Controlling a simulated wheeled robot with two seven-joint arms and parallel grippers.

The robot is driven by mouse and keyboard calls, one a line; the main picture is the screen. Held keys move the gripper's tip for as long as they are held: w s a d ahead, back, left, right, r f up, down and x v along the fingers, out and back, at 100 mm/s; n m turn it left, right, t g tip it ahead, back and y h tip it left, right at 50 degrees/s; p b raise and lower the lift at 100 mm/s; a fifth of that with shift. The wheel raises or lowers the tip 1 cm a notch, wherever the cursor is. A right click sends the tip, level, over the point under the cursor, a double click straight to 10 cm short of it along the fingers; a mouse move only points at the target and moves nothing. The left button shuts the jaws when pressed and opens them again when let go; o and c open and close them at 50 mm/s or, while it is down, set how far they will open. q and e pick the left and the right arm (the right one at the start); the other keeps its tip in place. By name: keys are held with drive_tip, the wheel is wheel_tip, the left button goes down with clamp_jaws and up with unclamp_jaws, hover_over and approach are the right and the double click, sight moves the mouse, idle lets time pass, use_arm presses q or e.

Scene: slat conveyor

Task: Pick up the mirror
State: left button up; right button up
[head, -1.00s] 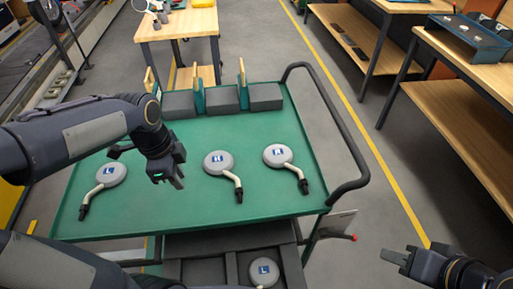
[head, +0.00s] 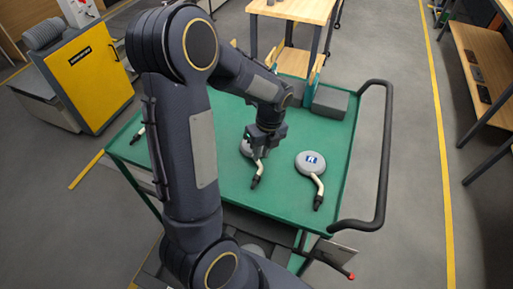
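Several grey round mirrors with cream bent stems and dark ends lie on the green trolley top (head: 285,205). Only the stem end of the left mirror (head: 139,134) shows, beside my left arm, which hides the rest. My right gripper is out of view.
Grey blocks (head: 329,101) stand along the trolley's back edge. A black push rail (head: 385,160) rises on its right side. A wooden table (head: 290,10) stands behind, a yellow cabinet (head: 92,75) at left.

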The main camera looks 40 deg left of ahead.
sight(260, 161)
use_arm(q)
drive_tip(key=shift+s+f, duration=0.15)
drive_tip(key=shift+f, duration=0.65)
drive_tip(key=shift+s+f, duration=0.1)
drive_tip(key=shift+f, duration=0.65)
drive_tip(key=shift+c, duration=0.3)
clamp_jaws()
drive_tip(key=shift+r, duration=0.1)
